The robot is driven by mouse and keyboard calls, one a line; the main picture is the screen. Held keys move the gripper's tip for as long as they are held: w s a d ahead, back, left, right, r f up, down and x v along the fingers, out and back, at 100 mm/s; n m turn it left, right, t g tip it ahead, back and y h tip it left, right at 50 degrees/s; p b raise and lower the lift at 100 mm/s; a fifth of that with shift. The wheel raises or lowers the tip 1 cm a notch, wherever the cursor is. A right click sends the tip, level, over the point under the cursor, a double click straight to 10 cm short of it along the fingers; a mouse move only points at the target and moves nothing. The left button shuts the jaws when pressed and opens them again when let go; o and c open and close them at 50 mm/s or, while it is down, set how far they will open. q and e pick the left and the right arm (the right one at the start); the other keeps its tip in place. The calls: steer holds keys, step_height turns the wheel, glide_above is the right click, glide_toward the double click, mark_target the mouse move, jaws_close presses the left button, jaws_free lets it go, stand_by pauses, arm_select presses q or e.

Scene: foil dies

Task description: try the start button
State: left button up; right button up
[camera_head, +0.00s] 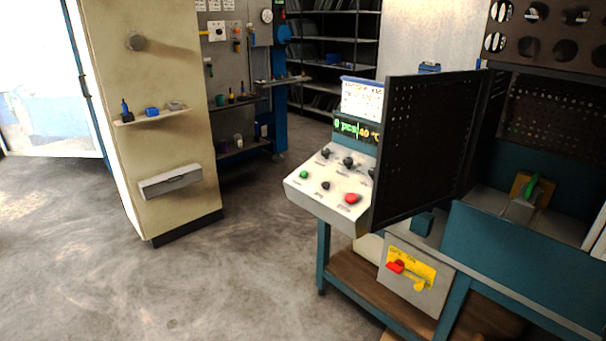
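A sloped, light grey control panel (318,196) stands at the front left of the blue machine bench. A green button (304,174) sits at its left and looks like the start button, though its label is too small to read. A red button (352,198) sits at its front right. Several black knobs (325,185) are spread between and behind them. A display (356,131) above the panel shows green and orange characters. Neither of my grippers is in view.
An open dark perforated door (420,145) stands right of the panel and covers its right edge. A red switch (396,266) on a yellow plate is below. A beige cabinet (168,80) stands at left. The floor (235,270) before the panel is clear.

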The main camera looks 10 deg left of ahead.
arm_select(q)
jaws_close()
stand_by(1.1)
